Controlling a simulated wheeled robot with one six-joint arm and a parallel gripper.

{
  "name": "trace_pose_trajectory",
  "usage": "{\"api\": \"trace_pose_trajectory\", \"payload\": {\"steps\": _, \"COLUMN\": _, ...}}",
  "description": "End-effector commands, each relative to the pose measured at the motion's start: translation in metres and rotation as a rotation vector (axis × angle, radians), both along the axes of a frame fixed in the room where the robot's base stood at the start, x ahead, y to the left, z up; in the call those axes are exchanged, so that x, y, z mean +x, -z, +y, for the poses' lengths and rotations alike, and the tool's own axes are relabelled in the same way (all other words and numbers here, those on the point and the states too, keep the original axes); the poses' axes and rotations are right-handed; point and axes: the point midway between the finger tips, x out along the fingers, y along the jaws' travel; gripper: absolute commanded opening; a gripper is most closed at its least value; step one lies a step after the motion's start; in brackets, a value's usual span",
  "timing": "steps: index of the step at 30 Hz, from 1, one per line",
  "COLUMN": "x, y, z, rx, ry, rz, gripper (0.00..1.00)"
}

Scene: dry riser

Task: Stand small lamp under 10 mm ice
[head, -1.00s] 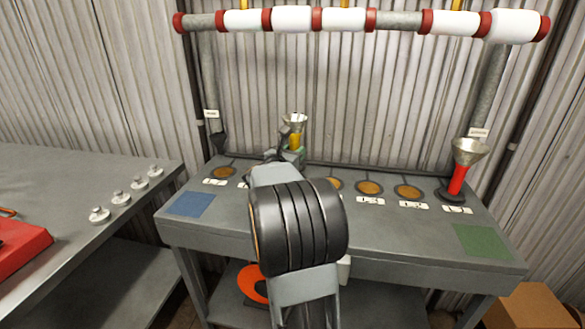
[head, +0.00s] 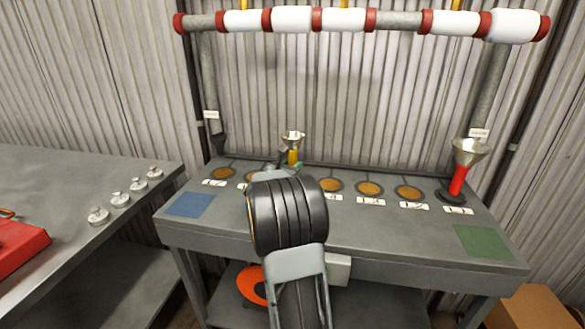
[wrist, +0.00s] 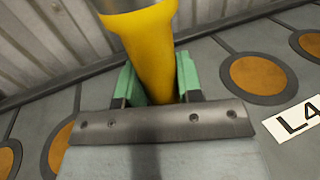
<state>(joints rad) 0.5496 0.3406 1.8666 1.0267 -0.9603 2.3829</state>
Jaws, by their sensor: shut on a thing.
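A small lamp with a yellow body (head: 293,157) and a silver funnel-shaped head is upright in my gripper; its body also shows in the wrist view (wrist: 150,50). My gripper (wrist: 158,85) has green fingers shut on either side of the yellow body. The lamp is over the back middle of the grey bench (head: 350,240), left of the disc by the L4 label (wrist: 303,118). Its foot is hidden, so I cannot tell whether it touches the bench. White ice sleeves (head: 291,19) sit on the overhead pipe between red collars. No thickness marking is readable.
A red lamp (head: 458,180) with a wide funnel head stands at the bench's right end. Brown discs (head: 369,188) line the bench; my arm hides some. A blue square (head: 190,204) and green square (head: 484,241) lie flat. Another table (head: 80,180) is left.

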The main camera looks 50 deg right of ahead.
Motion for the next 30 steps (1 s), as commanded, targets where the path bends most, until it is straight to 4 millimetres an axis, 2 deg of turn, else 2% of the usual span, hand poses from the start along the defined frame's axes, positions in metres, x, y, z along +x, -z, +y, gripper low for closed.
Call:
{"api": "trace_pose_trajectory", "payload": {"steps": 8, "x": 0.0, "y": 0.001, "z": 0.0, "rx": -0.004, "ry": 0.0, "rz": -0.003, "gripper": 0.0}}
{"api": "trace_pose_trajectory", "payload": {"steps": 9, "x": 0.0, "y": 0.002, "z": 0.0, "rx": -0.001, "ry": 0.0, "rz": 0.0, "gripper": 0.36}}
{"api": "trace_pose_trajectory", "payload": {"steps": 16, "x": 0.0, "y": 0.002, "z": 0.0, "rx": 0.0, "ry": 0.0, "rz": 0.0, "gripper": 0.58}}
{"api": "trace_pose_trajectory", "payload": {"steps": 27, "x": 0.0, "y": -0.003, "z": 0.001, "rx": 0.001, "ry": 0.0, "rz": 0.001, "gripper": 0.59}}
{"api": "trace_pose_trajectory", "payload": {"steps": 30, "x": -0.003, "y": 0.0, "z": 0.017, "rx": 0.0, "ry": -0.003, "rz": 0.0, "gripper": 0.59}}
